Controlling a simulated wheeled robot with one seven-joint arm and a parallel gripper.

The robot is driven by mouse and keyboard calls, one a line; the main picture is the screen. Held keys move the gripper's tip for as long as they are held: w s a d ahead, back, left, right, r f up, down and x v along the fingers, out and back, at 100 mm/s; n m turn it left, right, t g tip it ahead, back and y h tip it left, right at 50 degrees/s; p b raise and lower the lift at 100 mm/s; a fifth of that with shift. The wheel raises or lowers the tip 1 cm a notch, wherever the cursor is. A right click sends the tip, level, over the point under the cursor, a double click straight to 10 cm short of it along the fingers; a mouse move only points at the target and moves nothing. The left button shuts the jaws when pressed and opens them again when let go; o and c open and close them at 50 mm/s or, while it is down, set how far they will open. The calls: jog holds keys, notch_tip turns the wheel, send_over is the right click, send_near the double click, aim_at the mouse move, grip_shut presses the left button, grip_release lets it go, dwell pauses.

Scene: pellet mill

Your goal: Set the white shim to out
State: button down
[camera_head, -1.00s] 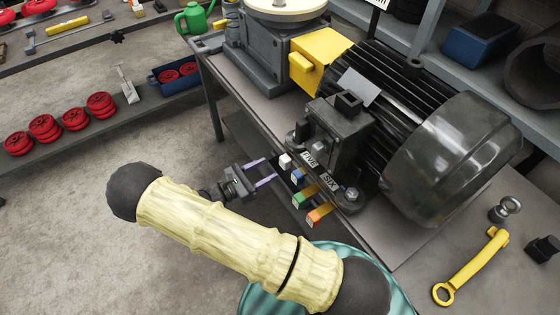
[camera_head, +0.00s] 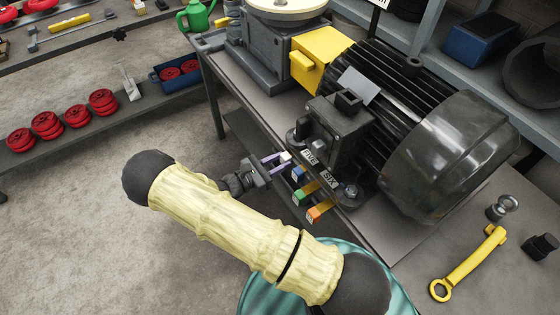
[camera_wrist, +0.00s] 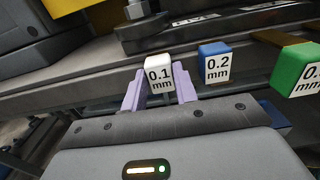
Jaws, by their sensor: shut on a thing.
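The white shim (camera_wrist: 159,77), marked 0.1 mm, sits between the two purple fingers of my gripper (camera_wrist: 160,90) in the wrist view. In the head view the white shim (camera_head: 286,156) shows at the tips of my gripper (camera_head: 276,161). My gripper is shut on its end block. The blue shim (camera_wrist: 215,63), marked 0.2 mm, is just to its right, and the green shim (camera_wrist: 297,70) is farther right. The inner end of the white shim is hidden from view.
The orange shim (camera_head: 318,212) sticks out past the green one. The black motor (camera_head: 430,130) stands on the bench above the shims. A yellow wrench (camera_head: 470,265) lies on the bench at right. Open floor lies to the left of my gripper.

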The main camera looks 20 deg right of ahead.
jog(key=v, duration=0.3)
jog(key=shift+w+a, duration=0.2)
jog(key=shift+a, duration=0.2)
jog(key=shift+s+a, duration=0.2)
jog(key=shift+a, duration=0.25)
jog(key=shift+a+t, duration=0.1)
jog(key=shift+t, duration=0.2)
jog(key=c, duration=1.1)
grip_release()
jog(key=shift+a, duration=0.2)
jog(key=shift+b+v, duration=1.55)
jog(key=shift+v, duration=6.9)
jog(key=shift+r, duration=0.1)
